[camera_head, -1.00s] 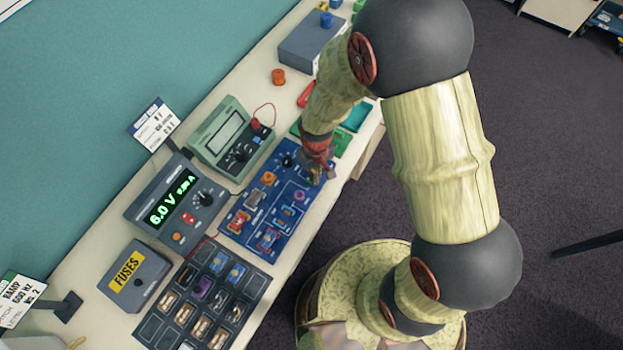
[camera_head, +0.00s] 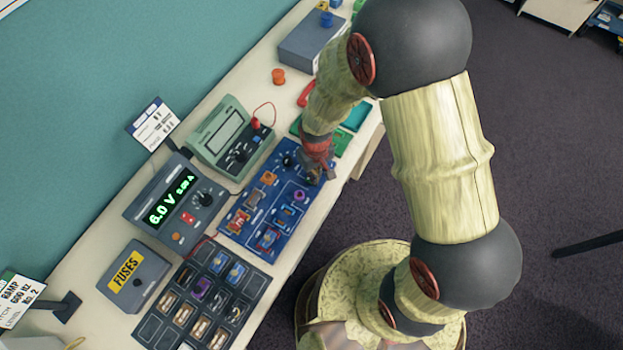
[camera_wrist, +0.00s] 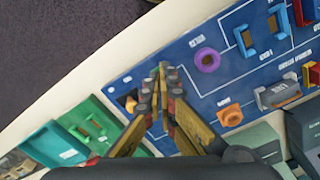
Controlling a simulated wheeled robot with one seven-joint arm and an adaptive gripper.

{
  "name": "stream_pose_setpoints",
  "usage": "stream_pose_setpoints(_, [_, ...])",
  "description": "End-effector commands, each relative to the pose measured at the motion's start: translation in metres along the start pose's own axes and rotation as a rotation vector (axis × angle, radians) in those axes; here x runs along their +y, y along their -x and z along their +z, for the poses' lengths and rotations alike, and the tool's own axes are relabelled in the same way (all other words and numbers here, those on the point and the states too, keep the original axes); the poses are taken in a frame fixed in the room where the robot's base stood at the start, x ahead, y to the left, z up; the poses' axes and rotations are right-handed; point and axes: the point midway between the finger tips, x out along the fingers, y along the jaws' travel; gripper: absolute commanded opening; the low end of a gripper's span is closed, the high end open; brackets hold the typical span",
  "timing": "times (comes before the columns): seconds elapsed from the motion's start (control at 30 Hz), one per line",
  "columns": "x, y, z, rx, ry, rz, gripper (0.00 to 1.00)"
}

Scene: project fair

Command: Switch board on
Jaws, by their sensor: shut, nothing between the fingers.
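The blue circuit board (camera_head: 235,228) lies on the bench with several coloured parts on it. It also shows in the wrist view (camera_wrist: 195,75). My gripper (camera_head: 318,178) is over the board's upper right end in the head view. In the wrist view my gripper (camera_wrist: 162,72) is shut and empty, its fingertips low over the board near its edge. A small dark switch-like part with an orange patch (camera_wrist: 130,104) sits just left of the fingertips, partly hidden by them. I cannot tell its position or whether the fingers touch it.
A power supply (camera_head: 172,205) reading 6.0 V and a green meter (camera_head: 228,140) stand behind the board. A dark parts tray (camera_head: 205,295) and a fuses box (camera_head: 135,276) lie lower left. Green trays (camera_wrist: 90,120) lie close beside the board's end.

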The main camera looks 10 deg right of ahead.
Motion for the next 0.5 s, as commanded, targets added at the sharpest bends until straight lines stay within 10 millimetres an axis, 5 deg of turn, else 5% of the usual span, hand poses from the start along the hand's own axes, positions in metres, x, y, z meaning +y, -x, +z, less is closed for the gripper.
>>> stream_pose_setpoints(0.5, [0.0000,-0.0076,0.0001,0.000,0.000,0.000,0.00])
